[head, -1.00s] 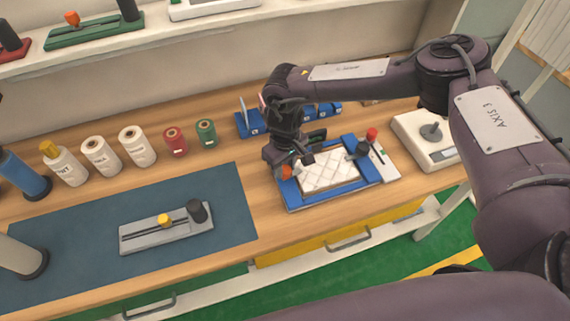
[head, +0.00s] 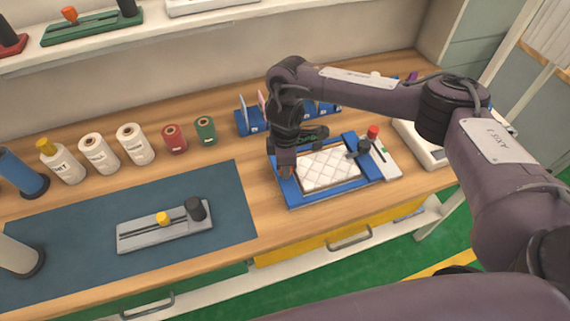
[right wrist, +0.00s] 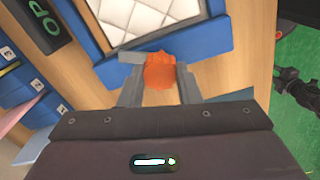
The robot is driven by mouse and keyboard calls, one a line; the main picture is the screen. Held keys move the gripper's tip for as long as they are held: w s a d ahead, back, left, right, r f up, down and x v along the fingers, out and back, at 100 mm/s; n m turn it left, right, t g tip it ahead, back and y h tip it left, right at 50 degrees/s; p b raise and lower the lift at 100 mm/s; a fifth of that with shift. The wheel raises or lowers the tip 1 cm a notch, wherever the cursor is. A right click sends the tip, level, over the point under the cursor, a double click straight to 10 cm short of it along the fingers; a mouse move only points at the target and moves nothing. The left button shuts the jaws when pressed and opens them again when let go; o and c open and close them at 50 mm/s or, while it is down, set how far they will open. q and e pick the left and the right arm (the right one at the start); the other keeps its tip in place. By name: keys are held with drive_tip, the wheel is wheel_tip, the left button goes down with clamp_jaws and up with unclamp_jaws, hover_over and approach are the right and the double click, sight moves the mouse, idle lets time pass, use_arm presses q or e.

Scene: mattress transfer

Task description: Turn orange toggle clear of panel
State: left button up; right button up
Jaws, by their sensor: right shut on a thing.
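The orange toggle (right wrist: 160,72) sits at the edge of the blue frame (right wrist: 200,42) in the right wrist view. My right gripper (right wrist: 158,84) is shut on the toggle, with one finger on each side. In the head view, my right gripper (head: 287,168) is at the left end of the blue frame (head: 318,198) and mostly hides the toggle. The white quilted panel (head: 328,170) lies inside the frame, and its corner also shows in the right wrist view (right wrist: 150,18). My left gripper is not in view.
A red-knobbed tool (head: 373,132) stands at the frame's right. Blue numbered holders (head: 248,122) are behind my gripper. Thread spools (head: 135,143) stand at the left. A grey slider block (head: 165,227) lies on the dark mat (head: 60,270). Bare wood separates the mat and frame.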

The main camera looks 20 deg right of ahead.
drive_tip(key=n+b, duration=0.1)
drive_tip(key=n, duration=0.4)
drive_tip(key=shift+r+n, duration=0.1)
drive_tip(key=shift+n, duration=0.2)
idle(0.4)
drive_tip(key=o, duration=1)
drive_tip(key=shift+c, duration=0.2)
wheel_tip(320, 180, up, 8)
drive_tip(key=shift+f+p, duration=0.15)
drive_tip(key=shift+p, duration=0.2)
